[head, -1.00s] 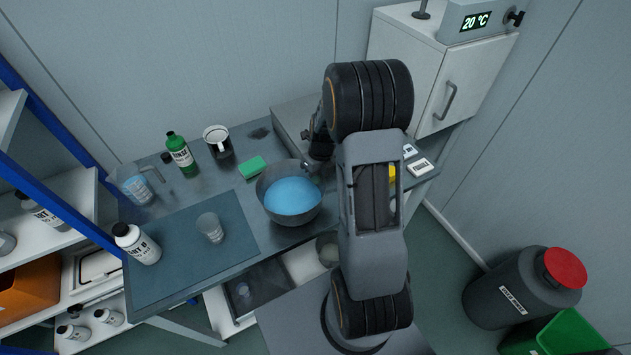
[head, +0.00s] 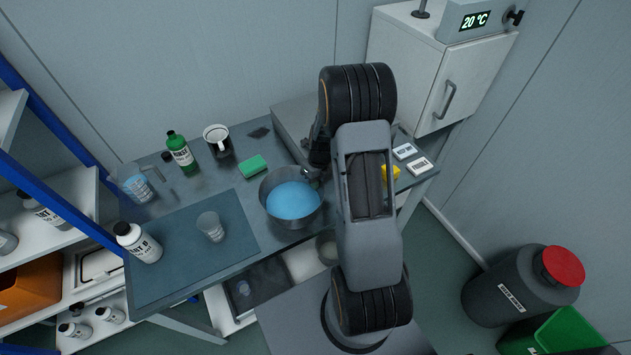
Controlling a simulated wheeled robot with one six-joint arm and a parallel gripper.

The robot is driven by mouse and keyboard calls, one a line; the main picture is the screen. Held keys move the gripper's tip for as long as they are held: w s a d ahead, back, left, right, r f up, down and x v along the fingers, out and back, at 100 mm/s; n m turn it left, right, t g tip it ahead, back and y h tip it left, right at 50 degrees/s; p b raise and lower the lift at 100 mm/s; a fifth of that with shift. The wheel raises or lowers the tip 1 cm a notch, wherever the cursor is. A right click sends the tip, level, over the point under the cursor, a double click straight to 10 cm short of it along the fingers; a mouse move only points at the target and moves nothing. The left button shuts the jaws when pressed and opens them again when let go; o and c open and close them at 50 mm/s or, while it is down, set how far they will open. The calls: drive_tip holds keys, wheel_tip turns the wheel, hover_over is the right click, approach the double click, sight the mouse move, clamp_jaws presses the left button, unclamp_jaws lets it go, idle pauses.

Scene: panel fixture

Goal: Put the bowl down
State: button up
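A grey metal bowl (head: 270,214) with blue contents (head: 293,200) is at the front right part of the bench (head: 220,178), right of the blue-grey mat (head: 180,265). It looks level. My gripper (head: 314,174) is at the bowl's upper right rim and appears shut on it. The fingertips are small and partly hidden by my arm. I cannot tell whether the bowl's base touches the bench.
A green sponge (head: 253,166) lies just behind the bowl. A dark mug (head: 218,143), a green bottle (head: 180,151) and a beaker jug (head: 137,187) stand farther left. A clear cup (head: 211,228) and a white bottle (head: 140,244) stand on the mat.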

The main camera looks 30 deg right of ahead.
drive_tip(key=o, duration=0.4)
wheel_tip(320, 180, up, 17)
drive_tip(key=s+a+n, duration=0.2)
drive_tip(key=n, duration=0.5)
drive_tip(key=shift+s+a+r+n+t+h+b, duration=0.2)
drive_tip(key=shift+s+a+r+n+t, duration=1.05)
drive_tip(key=shift+n, duration=3.3)
drive_tip(key=shift+s+a+r+n+t+h+b, duration=0.1)
drive_tip(key=shift+s+a+r+n+t+h, duration=0.2)
drive_tip(key=shift+s+a+r+n, duration=2.3)
drive_tip(key=shift+s+a+f+n+t+h+b, duration=0.25)
drive_tip(key=shift+s+a+n+t, duration=0.45)
drive_tip(key=shift+s+n, duration=3.75)
drive_tip(key=w+n, duration=0.4)
